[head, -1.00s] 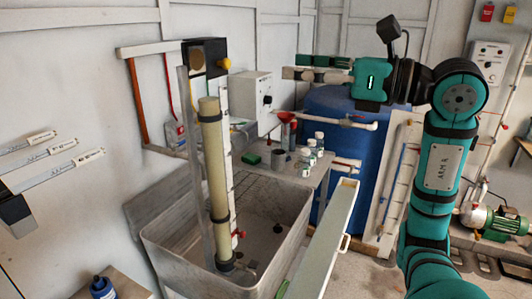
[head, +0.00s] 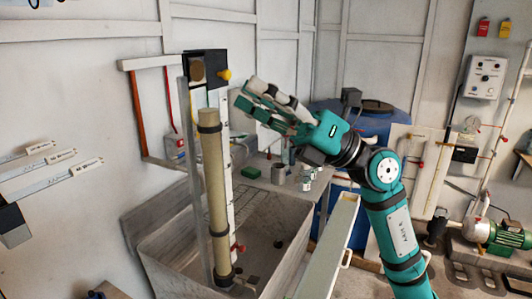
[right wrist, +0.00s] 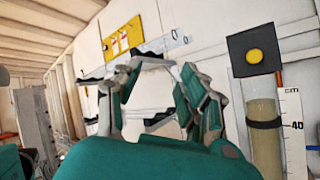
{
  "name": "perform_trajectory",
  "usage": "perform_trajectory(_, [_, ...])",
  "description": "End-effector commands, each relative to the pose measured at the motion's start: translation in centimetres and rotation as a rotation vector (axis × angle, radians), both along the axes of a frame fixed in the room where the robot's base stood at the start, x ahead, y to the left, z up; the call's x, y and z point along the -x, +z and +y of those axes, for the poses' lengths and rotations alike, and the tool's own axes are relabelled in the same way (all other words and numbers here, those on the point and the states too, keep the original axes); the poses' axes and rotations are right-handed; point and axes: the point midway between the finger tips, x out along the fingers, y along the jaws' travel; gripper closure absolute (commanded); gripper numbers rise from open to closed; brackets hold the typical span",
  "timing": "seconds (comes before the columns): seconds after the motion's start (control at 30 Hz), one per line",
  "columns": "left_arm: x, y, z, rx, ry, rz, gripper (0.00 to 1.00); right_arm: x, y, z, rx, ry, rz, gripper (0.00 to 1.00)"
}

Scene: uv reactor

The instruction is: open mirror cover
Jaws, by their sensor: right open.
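The mirror cover is a dark square housing (head: 205,67) at the top of the upright tube, with a yellow knob (head: 224,74) on its right side. In the right wrist view the dark plate (right wrist: 240,67) faces me with the yellow knob (right wrist: 254,56) at its middle, right of my fingers. My right gripper (head: 248,98) is open and empty. It is apart from the knob, to its right and slightly lower in the head view. In the right wrist view my right gripper (right wrist: 155,75) has its fingers spread. My left gripper is not in view.
The pale banded tube (head: 214,175) and a scale strip stand in a grey basin (head: 180,268). A side table holds a green block (head: 250,172) and small bottles. A long pale channel (head: 330,240) and a blue barrel (head: 365,120) stand to the right.

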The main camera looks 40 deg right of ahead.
Motion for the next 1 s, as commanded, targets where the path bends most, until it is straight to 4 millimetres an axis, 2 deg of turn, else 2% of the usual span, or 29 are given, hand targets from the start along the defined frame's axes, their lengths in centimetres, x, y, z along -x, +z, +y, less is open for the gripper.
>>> perform_trajectory(0.17, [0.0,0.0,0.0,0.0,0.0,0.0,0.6,-1.2,-1.0,-0.8,-0.257,0.073,0.055,0.58])
perform_trajectory(0.37, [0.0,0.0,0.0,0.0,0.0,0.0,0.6,-2.9,-3.0,-2.7,-0.54,0.106,0.137,0.58])
perform_trajectory(0.6, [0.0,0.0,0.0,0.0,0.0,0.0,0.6,-5.1,-6.7,-5.1,-0.833,0.094,0.252,0.58])
perform_trajectory(1.0, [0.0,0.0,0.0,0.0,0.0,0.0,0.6,-7.2,-12.1,-7.3,-1.109,0.038,0.392,0.58])
